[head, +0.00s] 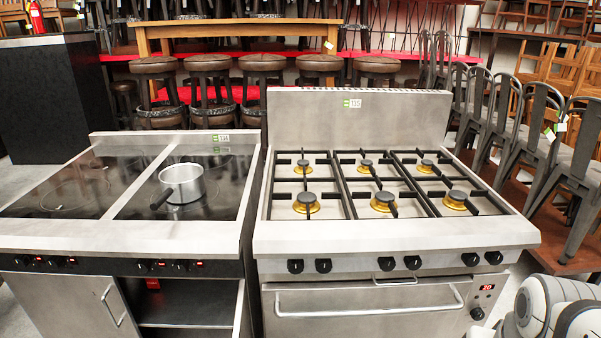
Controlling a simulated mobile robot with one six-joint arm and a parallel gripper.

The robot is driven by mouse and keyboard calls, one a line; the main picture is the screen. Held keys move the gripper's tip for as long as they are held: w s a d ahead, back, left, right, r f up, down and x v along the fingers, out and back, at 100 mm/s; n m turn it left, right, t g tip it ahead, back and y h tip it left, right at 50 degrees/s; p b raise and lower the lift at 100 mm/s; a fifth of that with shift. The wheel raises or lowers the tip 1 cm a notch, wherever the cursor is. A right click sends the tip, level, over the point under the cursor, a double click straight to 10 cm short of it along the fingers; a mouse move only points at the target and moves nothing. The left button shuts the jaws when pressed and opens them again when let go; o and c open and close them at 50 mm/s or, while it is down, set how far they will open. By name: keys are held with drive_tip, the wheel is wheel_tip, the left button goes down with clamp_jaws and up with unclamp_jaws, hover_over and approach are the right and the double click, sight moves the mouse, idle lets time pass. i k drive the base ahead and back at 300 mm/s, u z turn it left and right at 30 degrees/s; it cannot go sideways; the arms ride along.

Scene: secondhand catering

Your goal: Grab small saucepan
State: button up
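A small silver saucepan (182,183) stands upright on the black glass hob at the left. Its short dark handle (161,199) points toward the front left. Nothing visible touches the pan except the hob. Its inside looks empty from here. My gripper is not in view. Part of my own white and grey body shows at the lower right corner, well away from the saucepan.
The glass hob cooker (60,229) has an open compartment below. A steel gas range (395,237) with black grates stands to its right. Dark metal chairs (530,125) line the right, stools (210,65) the back. The glass around the pan is clear.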

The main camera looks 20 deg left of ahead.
sight(182, 183)
drive_tip(key=z, duration=2)
drive_tip(key=k, duration=2.85)
drive_tip(key=u, duration=1.9)
drive_tip(key=i, duration=1)
drive_tip(key=u, duration=0.1)
